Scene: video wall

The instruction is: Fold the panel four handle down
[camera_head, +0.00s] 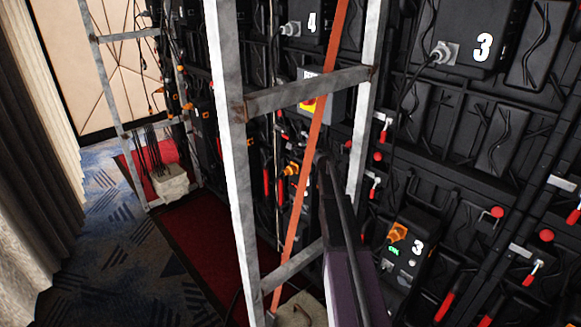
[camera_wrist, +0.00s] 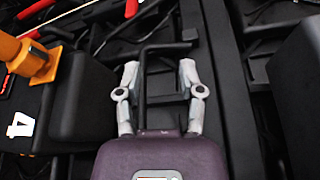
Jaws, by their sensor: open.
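In the wrist view, my gripper (camera_wrist: 160,78) is open, with one pale finger on each side of a thin black bent handle (camera_wrist: 143,68). The handle runs up between the fingers, then turns right. I cannot tell whether either finger touches it. A black box (camera_wrist: 85,100) with a white upside-down 4 is left of the gripper, with an orange connector (camera_wrist: 28,56) on it. In the head view, the panel four box (camera_head: 305,18) shows at the top. My arm reaches in from the bottom; the fingers and handle are not clear there.
A grey metal frame (camera_head: 228,150) stands in front of the wall, with an orange strap (camera_head: 318,130) across it. Panel three boxes (camera_head: 468,35) and red-knobbed levers are on the right. A red carpet strip (camera_head: 200,240) lies left, a weight block (camera_head: 170,185) beyond. In the wrist view, a black box (camera_wrist: 297,75) is at right.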

